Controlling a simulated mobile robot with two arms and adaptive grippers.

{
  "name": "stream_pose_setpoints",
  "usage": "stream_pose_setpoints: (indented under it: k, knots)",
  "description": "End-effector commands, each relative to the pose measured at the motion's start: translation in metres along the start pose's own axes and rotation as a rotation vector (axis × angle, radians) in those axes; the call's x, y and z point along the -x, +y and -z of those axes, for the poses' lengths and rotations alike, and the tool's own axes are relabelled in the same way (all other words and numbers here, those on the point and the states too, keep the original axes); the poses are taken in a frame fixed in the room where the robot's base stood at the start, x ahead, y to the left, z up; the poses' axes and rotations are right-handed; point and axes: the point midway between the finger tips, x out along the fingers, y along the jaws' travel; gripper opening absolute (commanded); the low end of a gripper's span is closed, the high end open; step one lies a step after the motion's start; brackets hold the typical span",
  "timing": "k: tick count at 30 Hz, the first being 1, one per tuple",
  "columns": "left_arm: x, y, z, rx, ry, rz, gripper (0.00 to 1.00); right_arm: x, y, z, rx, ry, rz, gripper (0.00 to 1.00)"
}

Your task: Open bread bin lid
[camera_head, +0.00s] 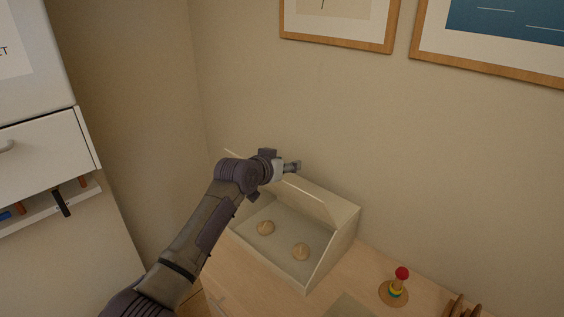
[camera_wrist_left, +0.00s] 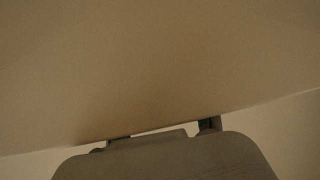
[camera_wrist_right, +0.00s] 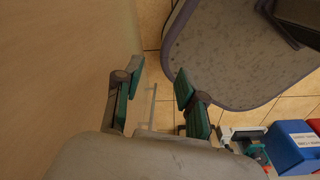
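The bread bin (camera_head: 342,246) is a pale box on the wooden counter, and its inside shows through the front and top. A pale panel, seemingly the lid (camera_head: 312,197), stands raised along the back. My left gripper (camera_head: 296,166) is above the bin's back edge, by the panel. In the left wrist view its two fingers show apart, their tips partly hidden, facing a plain beige surface. My right gripper (camera_wrist_right: 155,92) is open and empty, away from the bin.
A ring-stack toy (camera_head: 397,284) with a red top and a brown wooden item (camera_head: 461,306) stand right of the bin. Framed pictures (camera_head: 340,20) hang on the wall behind. The right wrist view shows a grey seat-like surface (camera_wrist_right: 235,65) and a blue box (camera_wrist_right: 292,146).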

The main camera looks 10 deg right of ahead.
Motion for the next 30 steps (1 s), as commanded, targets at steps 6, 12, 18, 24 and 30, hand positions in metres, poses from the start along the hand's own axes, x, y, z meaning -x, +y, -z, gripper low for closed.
stream_pose_setpoints:
  k: [6, 12, 18, 24, 30]
  knots:
    - [-0.004, 0.004, -0.011, 0.001, -0.021, -0.005, 0.57, -0.001, 0.001, -0.001, 0.0, -0.001, -0.001, 0.4]
    - [-0.002, 0.006, -0.003, 0.001, -0.017, -0.006, 0.57, 0.004, 0.001, 0.0, 0.0, -0.001, -0.001, 0.4]
    - [0.002, 0.01, 0.013, 0.001, -0.012, -0.005, 0.57, 0.013, 0.001, 0.001, 0.0, 0.0, -0.001, 0.4]
    - [0.005, 0.013, 0.029, 0.0, -0.007, -0.002, 0.57, 0.022, 0.001, 0.002, 0.0, 0.0, -0.001, 0.4]
    - [0.008, 0.017, 0.043, -0.002, -0.004, -0.001, 0.57, 0.03, 0.001, 0.003, 0.0, 0.0, -0.001, 0.4]
